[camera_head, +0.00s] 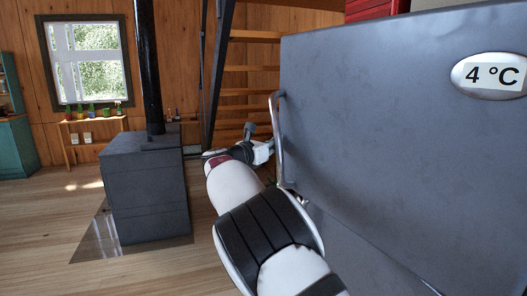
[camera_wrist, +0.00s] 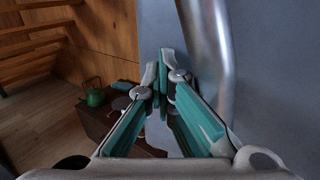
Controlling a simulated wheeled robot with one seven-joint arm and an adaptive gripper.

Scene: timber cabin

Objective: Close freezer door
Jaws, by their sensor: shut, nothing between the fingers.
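The grey fridge-freezer door (camera_head: 400,120) fills the right of the head view, with a "4 °C" display at its upper right. A darker panel (camera_head: 350,245) shows below it. I cannot tell which is the freezer door or how far either stands open. A metal bar handle (camera_head: 279,140) runs down the upper door's left edge. It also shows in the wrist view (camera_wrist: 208,50), right of my fingers. My gripper (camera_head: 262,142) is beside the handle at its left. In the wrist view my gripper (camera_wrist: 163,62) is shut and empty, its fingertips in front of the grey surface. Contact cannot be told.
A dark stove (camera_head: 145,185) with a black pipe stands on the left. Wooden stairs (camera_head: 250,70) rise behind the door's left edge. The wrist view shows a green kettle (camera_wrist: 94,93) on a dark brown unit. Wooden floor (camera_head: 50,225) is clear at lower left.

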